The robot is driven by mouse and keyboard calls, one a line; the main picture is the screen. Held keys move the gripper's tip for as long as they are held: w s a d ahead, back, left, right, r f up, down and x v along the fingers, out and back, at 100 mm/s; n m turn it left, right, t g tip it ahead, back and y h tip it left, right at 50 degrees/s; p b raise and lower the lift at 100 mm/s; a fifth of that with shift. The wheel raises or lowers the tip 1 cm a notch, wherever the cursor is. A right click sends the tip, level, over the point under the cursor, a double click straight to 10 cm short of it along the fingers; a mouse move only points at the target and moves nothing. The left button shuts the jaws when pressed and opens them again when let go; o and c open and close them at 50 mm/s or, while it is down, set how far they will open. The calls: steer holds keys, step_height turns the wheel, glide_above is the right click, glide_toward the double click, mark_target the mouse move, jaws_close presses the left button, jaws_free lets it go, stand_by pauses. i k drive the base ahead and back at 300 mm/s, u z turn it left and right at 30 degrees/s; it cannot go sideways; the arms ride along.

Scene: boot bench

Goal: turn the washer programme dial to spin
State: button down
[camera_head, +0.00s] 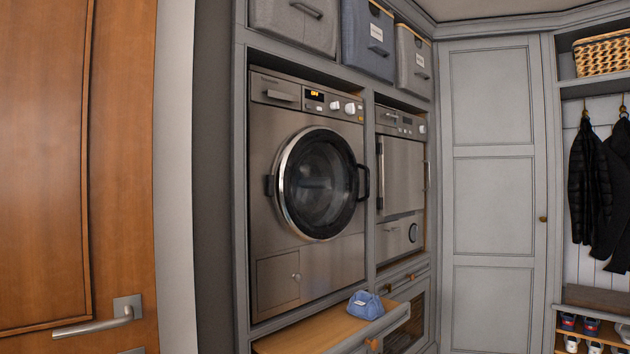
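The washer (272,200) is a grey front-loader built into the cabinet, with a round dark glass door (318,185) in a silver ring. The door looks shut, with a dark handle on its right. On the washer's top panel are two pale round knobs, one on the left (335,105) and one on the right (350,107). I cannot tell which is the programme dial, and their markings are too small to read. A display (314,95) left of the knobs glows yellow. My gripper is not in view.
A second appliance (402,175) stands right of the washer. Below the washer, a pulled-out wooden shelf (290,340) carries a blue cloth item (366,305). A wooden door (45,180) with a lever handle (98,321) fills the left. Coats (590,185) hang at right.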

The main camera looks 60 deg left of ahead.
mark_target(349, 108)
steer(key=z, duration=0.25)
steer(key=i, duration=1.95)
steer(key=u, duration=3.55)
steer(key=i, duration=0.55)
steer(key=u, duration=0.1)
